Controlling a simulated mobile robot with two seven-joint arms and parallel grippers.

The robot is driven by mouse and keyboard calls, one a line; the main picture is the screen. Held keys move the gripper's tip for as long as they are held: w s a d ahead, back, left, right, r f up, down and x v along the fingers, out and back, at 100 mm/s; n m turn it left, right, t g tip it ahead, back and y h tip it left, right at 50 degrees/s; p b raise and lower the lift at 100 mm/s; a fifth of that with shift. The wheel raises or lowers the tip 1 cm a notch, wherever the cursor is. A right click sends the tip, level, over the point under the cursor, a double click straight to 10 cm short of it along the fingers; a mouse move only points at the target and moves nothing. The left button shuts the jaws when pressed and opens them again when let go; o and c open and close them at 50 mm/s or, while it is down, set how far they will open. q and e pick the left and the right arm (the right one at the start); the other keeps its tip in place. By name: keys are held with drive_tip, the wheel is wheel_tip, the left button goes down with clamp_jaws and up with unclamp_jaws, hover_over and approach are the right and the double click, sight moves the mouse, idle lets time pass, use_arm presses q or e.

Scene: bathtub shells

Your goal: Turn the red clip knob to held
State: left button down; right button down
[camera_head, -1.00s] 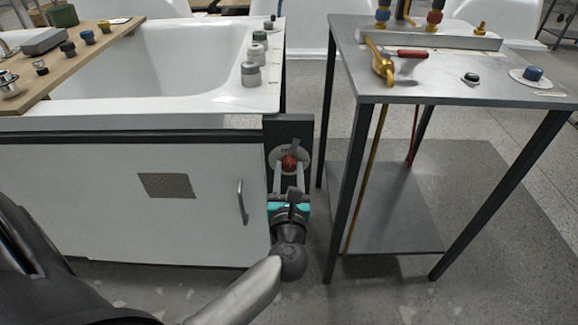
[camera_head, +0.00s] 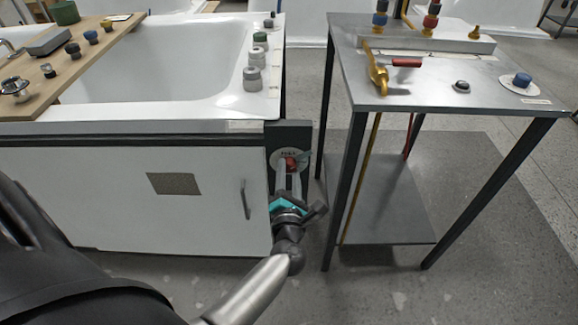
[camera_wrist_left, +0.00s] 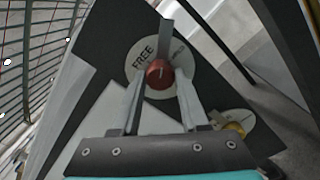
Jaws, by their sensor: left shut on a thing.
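The red clip knob (camera_head: 291,163) sits on a round white dial on the dark panel at the tub's front right corner. In the left wrist view the knob (camera_wrist_left: 160,73) has a grey pointer (camera_wrist_left: 167,40). The dial reads FREE to the pointer's left; a smaller word on its right is too blurred to read. My left gripper (camera_head: 288,173) reaches the knob from below and in front, tilted. In the wrist view its two pale fingers (camera_wrist_left: 161,88) are closed on either side of the knob. My right gripper is out of view.
A small brass fitting on a white disc (camera_wrist_left: 234,128) lies right of the fingers. A cabinet door with a handle (camera_head: 244,198) is left of the panel. A metal table (camera_head: 440,95) with valves stands to the right, across a narrow gap.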

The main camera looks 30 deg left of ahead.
use_arm(q)
drive_tip(key=m+p, duration=0.2)
drive_tip(key=m, duration=0.2)
drive_tip(key=shift+m+p, duration=0.3)
drive_tip(key=shift+m, duration=0.1)
drive_tip(key=shift+f+m+p, duration=0.1)
drive_tip(key=shift+m+p, duration=0.25)
drive_tip(key=shift+m, duration=0.55)
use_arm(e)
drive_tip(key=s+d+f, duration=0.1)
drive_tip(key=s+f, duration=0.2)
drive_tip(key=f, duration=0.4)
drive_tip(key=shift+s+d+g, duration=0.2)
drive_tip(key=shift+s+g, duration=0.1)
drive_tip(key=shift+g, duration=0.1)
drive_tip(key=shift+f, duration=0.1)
use_arm(q)
drive_tip(key=shift+c, duration=2.1)
unclamp_jaws()
